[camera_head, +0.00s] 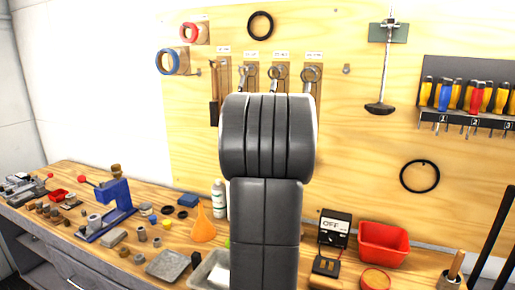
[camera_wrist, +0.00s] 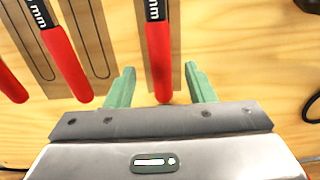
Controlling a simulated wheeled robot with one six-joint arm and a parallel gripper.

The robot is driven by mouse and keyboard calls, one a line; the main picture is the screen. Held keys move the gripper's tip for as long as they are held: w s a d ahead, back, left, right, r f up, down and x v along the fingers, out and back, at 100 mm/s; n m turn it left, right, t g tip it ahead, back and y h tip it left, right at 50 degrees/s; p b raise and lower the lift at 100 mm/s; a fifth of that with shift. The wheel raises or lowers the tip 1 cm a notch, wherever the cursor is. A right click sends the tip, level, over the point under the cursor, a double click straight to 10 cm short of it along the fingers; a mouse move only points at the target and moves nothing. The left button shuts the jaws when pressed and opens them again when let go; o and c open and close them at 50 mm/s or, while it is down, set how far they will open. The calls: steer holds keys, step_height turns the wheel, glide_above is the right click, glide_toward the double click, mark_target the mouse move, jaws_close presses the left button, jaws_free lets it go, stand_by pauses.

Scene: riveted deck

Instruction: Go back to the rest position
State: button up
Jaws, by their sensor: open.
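In the wrist view, my gripper (camera_wrist: 160,88) has its two green fingers apart. The red handle of a hanging tool (camera_wrist: 159,60) shows between the fingers in the picture, with a gap on both sides. I cannot tell how deep the handle lies between them. In the head view, my dark grey arm stands upright in the middle and hides my gripper and part of the pegboard (camera_head: 350,115). Wrenches (camera_head: 274,78) hang on the board just above the arm.
A screwdriver rack (camera_head: 470,97) hangs at right.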

steer(key=p+x, duration=0.1)
steer(key=x, duration=0.3)
steer(key=shift+r+p, duration=0.1)
steer(key=shift+p, duration=0.2)
steer(key=shift+s+r, duration=0.1)
steer(key=shift+s, duration=0.05)
